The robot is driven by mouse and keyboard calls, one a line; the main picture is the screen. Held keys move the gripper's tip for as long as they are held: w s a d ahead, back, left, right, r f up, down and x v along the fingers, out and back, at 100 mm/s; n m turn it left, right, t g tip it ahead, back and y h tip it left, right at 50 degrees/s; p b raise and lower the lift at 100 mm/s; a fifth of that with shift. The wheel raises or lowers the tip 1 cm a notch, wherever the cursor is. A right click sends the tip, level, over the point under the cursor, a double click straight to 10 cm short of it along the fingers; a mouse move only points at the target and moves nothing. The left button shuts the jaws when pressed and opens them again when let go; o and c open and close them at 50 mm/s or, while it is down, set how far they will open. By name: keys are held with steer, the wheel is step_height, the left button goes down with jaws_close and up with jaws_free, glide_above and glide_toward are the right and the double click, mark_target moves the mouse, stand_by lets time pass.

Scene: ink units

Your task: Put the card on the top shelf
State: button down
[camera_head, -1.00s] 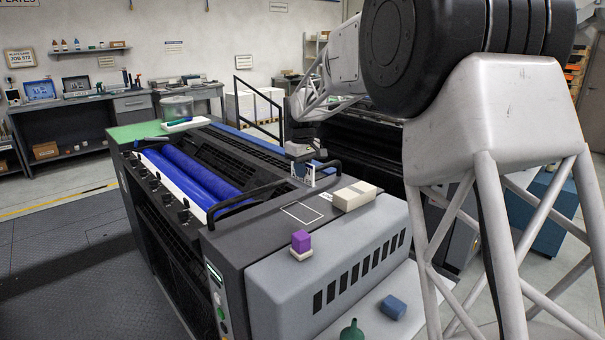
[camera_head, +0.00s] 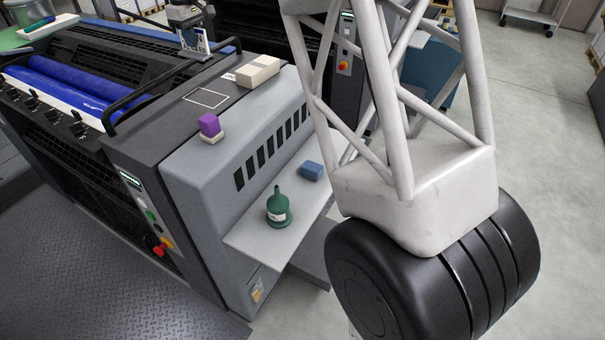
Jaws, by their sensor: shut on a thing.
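My gripper (camera_head: 187,24) is at the top of the picture, above the far part of the dark press top. It is shut on a small white-and-blue card (camera_head: 202,41), which hangs upright below it. The fingertips are small and partly hidden, and I cannot tell whether the card's lower edge touches the surface under it. No top shelf is clearly in view now.
A cream box (camera_head: 258,71), a white outlined rectangle (camera_head: 206,98) and a purple block (camera_head: 209,124) on a pale base are on the press (camera_head: 165,120). A green funnel-topped bottle (camera_head: 278,210) and a blue block (camera_head: 311,170) sit on the lower grey ledge (camera_head: 262,242).

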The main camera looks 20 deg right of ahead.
steer(key=shift+d+r, duration=0.2)
steer(key=shift+r, duration=0.55)
steer(key=s+d, duration=0.3)
steer(key=d, duration=1)
steer(key=s+d, duration=0.4)
steer(key=d, duration=0.8)
steer(key=s+d, duration=0.3)
steer(key=d, duration=1)
step_height(320, 180, down, 27)
steer(key=shift+f, duration=0.15)
steer(key=shift+s+f, duration=0.1)
steer(key=shift+f, duration=0.05)
steer(key=shift+f, duration=3)
steer(key=shift+f, duration=1.85)
